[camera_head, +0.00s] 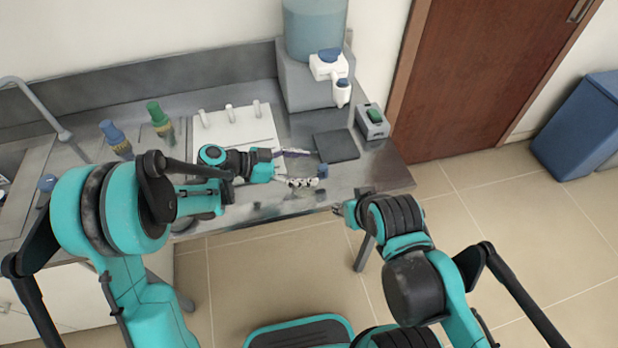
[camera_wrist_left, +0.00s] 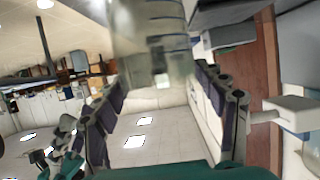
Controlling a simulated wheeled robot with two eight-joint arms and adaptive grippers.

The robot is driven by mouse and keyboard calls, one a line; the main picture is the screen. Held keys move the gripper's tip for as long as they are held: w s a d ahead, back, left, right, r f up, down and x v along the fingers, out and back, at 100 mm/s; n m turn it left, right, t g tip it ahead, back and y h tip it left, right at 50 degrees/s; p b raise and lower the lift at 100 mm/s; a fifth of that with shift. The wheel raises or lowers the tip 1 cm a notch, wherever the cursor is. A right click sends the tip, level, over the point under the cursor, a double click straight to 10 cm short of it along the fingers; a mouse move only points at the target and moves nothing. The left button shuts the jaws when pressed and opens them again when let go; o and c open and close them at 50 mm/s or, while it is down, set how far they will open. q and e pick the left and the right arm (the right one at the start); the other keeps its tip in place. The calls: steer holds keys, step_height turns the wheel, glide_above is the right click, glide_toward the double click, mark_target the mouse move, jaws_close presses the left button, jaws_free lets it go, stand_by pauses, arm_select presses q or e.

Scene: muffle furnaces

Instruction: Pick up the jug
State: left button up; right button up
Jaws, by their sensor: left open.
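A clear, see-through jug (camera_wrist_left: 150,38) with dark lines on its wall shows at the top of the left wrist view, beyond and partly between the fingers. My left gripper (camera_head: 298,167) is open over the steel counter, its two fingers spread apart; they also show in the left wrist view (camera_wrist_left: 160,85). No contact between fingers and jug can be made out. In the head view the jug's outline is hard to pick out near the fingertips. My right gripper (camera_head: 340,209) is low beside the counter's front edge, and its jaws are too small to read.
A blue bin (camera_head: 585,125) stands right.

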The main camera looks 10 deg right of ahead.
mark_target(316, 168)
arm_select(q)
steer(key=b+x, duration=0.1)
steer(key=x, duration=0.3)
steer(key=shift+d+f, duration=0.15)
steer(key=shift+d, duration=0.2)
steer(key=c, duration=1.1)
steer(key=shift+o, duration=0.2)
